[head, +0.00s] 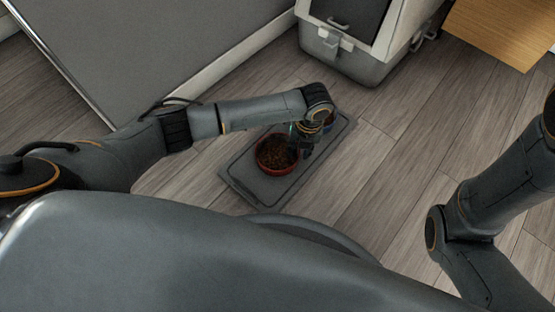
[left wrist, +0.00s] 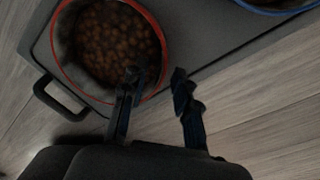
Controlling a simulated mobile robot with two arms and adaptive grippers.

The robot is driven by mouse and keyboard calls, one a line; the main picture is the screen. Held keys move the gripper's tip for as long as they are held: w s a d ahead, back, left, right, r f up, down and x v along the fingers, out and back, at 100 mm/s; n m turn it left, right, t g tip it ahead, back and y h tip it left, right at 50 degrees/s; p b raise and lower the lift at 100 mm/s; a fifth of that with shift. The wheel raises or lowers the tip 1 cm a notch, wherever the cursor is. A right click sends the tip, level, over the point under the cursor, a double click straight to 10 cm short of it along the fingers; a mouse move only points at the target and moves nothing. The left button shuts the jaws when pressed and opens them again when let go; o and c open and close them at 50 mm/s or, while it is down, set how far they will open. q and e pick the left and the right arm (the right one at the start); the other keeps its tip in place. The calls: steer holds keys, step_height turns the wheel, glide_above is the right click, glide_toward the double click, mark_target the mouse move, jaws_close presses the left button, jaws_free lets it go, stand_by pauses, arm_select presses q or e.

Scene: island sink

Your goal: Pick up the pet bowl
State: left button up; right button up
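The pet bowl (head: 272,156) is red-rimmed and full of brown kibble. It sits upright on a dark grey tray (head: 243,178) on the floor. My left gripper (head: 302,148) is low at the bowl's right side. In the left wrist view, the left gripper (left wrist: 156,74) is open, with one fingertip overlapping the inside edge of the bowl (left wrist: 107,45) and the other outside its rim. I cannot tell whether either finger touches it. A blue bowl (left wrist: 284,7) is at the tray's other end, partly hidden behind my gripper in the head view. My right gripper is out of view.
A white and grey pet carrier (head: 352,58) stands behind the tray. A grey panel with a white baseboard (head: 240,62) is at the back left. A wooden surface (head: 500,28) is at the top right. The wood floor (head: 375,200) right of the tray is clear.

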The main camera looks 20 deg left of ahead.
arm_select(q)
step_height(320, 180, down, 2)
steer(key=shift+b, duration=0.4)
steer(key=shift+r, duration=0.1)
steer(key=shift+c, duration=0.4)
jaws_close()
steer(key=shift+r, duration=0.15)
